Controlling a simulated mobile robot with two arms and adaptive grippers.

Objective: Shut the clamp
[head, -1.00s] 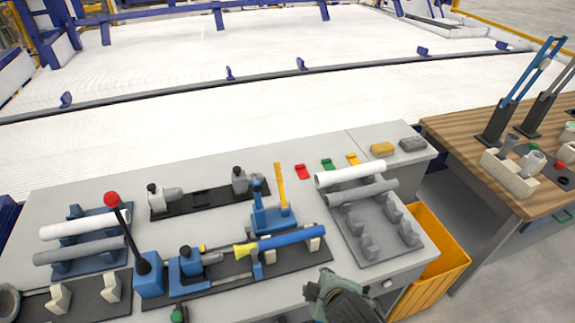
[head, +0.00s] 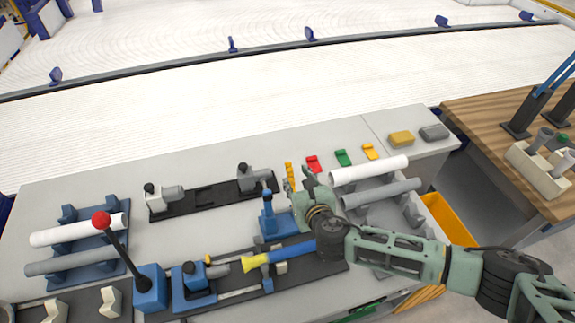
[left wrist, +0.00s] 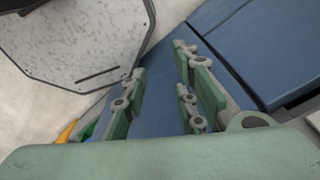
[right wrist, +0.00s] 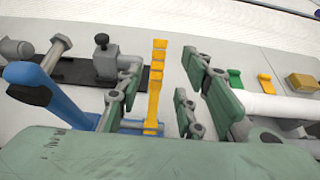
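The clamp (head: 272,222) is a blue block fixture with an upright yellow handle (head: 289,173). It stands at the back edge of a dark plate that carries a blue pipe (head: 288,252) with a yellow end. My right gripper (head: 299,182) is just right of the clamp, at the yellow handle. In the right wrist view the yellow handle (right wrist: 155,88) stands upright between the spread fingers, apart from the right one; contact with the left one is unclear. My left gripper (left wrist: 158,95) shows only in its wrist view, open and empty over a blue surface.
A red-knobbed lever (head: 101,221) stands at left beside racks of white and grey pipes. A white pipe (head: 368,169) and a grey pipe (head: 382,193) lie close to my right gripper. Small coloured pieces line the table's back. A yellow bin (head: 447,218) is at right.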

